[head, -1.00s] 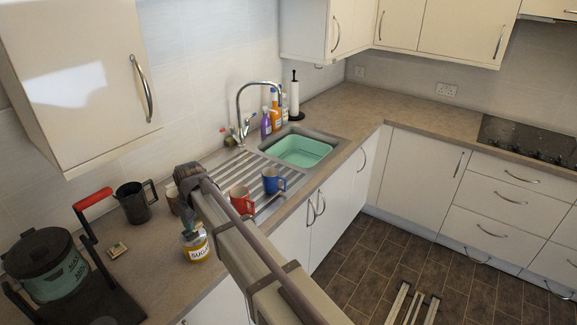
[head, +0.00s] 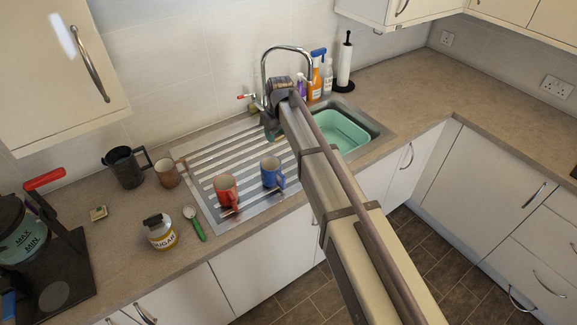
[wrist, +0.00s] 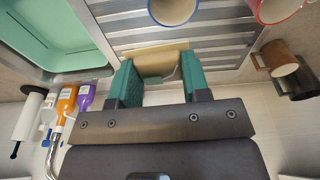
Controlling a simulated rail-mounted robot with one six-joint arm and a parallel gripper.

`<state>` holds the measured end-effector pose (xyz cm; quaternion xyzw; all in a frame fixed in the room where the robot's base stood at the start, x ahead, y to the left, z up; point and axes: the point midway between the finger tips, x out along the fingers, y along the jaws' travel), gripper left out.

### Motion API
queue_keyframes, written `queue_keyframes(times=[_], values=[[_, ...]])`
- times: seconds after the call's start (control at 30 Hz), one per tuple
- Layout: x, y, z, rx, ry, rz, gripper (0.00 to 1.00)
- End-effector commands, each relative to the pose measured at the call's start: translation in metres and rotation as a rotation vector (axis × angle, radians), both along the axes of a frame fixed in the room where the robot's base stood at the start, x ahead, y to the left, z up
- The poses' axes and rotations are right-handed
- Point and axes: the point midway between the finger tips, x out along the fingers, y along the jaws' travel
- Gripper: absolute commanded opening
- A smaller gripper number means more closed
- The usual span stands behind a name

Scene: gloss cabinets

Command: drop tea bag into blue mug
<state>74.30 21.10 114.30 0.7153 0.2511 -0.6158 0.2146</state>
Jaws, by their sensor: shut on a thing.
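The blue mug (head: 272,173) stands upright on the ribbed metal drainer, to the right of the red mug (head: 227,191). In the wrist view the blue mug (wrist: 173,10) is cut off by the top edge, its inside pale. My gripper (head: 272,133) is over the drainer beside the sink, behind and above the blue mug, partly hidden by my arm. In the wrist view my gripper (wrist: 157,82) has its green fingers shut on a flat beige thing, which looks like the tea bag (wrist: 155,60). It is apart from the mug.
A brown mug (head: 167,173), dark jug (head: 125,168), sugar jar (head: 159,232), green-handled spoon (head: 194,223) and small packet (head: 98,213) stand or lie left of the drainer. The tap (head: 264,75), green sink basin (head: 340,131) and bottles (head: 316,75) are close to my gripper.

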Motion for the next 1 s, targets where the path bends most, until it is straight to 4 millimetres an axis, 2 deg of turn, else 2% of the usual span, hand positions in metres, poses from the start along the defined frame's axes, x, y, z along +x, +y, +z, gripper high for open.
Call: queue_keyframes(times=[0.17,0.4,0.5,0.8,0.83,1.0], values=[[0.000,0.000,-0.013,0.000,0.000,0.000,0.22],[0.000,0.000,-0.050,0.000,0.000,0.000,0.22],[0.000,0.000,-0.060,0.000,0.000,0.000,0.22],[0.000,0.000,-0.060,0.000,0.000,0.000,0.22],[0.000,0.000,-0.060,0.000,0.000,0.000,0.45],[0.000,0.000,-0.060,0.000,0.000,0.000,0.61]])
